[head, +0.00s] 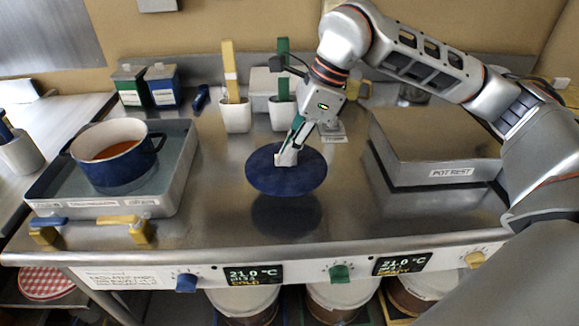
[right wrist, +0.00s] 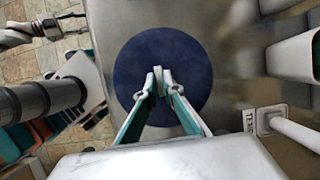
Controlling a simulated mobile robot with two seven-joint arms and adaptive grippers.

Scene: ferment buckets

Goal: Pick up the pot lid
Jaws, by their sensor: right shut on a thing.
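The pot lid (head: 306,178) is a round, dark blue disc in the middle of the head view. It is roughly level, and a dark reflection shows on the steel counter below it, so it appears held above the counter. My right gripper (head: 288,158) is shut on the lid's knob at its centre; the fingers hide most of the knob. In the right wrist view the lid (right wrist: 190,62) lies beyond the closed fingertips (right wrist: 158,85). The blue pot (head: 118,165) with orange-red contents stands uncovered in a tray at the left. My left gripper is not in view.
The shallow steel tray (head: 178,192) holds the pot. A raised block labelled POT REST (head: 440,140) stands at the right. White cups (head: 236,117) with coloured handles, and green and blue boxes (head: 162,86), stand behind. Blue and yellow clips (head: 140,232) sit near the front edge.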

